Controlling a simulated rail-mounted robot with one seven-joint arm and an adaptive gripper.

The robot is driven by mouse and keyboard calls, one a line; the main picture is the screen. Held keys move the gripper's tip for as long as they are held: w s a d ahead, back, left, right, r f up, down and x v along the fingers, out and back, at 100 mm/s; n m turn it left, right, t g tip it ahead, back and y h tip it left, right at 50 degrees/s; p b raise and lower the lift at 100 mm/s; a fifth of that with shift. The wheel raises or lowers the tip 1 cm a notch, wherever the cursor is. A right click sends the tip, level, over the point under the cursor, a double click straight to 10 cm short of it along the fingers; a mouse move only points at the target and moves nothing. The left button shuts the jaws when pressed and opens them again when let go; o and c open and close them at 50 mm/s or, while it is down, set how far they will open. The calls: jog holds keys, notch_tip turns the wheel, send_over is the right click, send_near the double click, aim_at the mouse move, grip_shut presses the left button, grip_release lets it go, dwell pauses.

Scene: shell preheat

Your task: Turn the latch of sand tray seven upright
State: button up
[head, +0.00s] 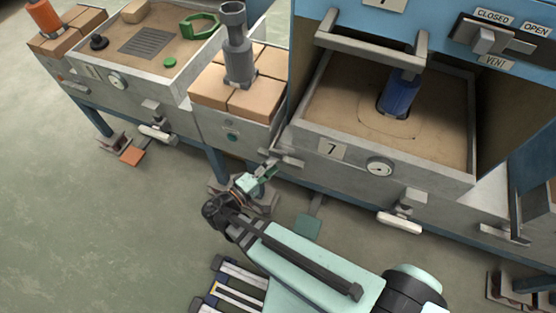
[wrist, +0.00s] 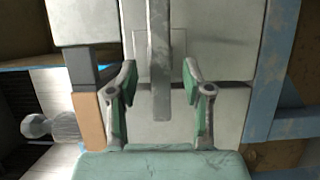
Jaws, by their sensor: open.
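Sand tray seven (head: 425,176) is a grey metal tray of sand in the head view, marked with a "7" plate (head: 332,149). Its latch (head: 290,160) appears as a grey bar lying roughly sideways at the tray's lower left front. My gripper (head: 264,172) is just left of and in front of the latch. In the wrist view my gripper (wrist: 160,100) is open, with green-padded fingers on either side of a grey bar (wrist: 160,60), which looks like the latch. Gaps show between the bar and both fingers.
A blue object (head: 398,95) stands in the sand of tray seven. A round dial (head: 379,167) and a white handle (head: 400,222) are on its front. Left are stacked tan blocks (head: 215,88) with a grey vessel (head: 238,55), and another sand tray (head: 130,80). Open floor lies at lower left.

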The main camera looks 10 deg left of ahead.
jog(key=shift+x, duration=1.55)
jog(key=shift+c, duration=0.4)
grip_shut()
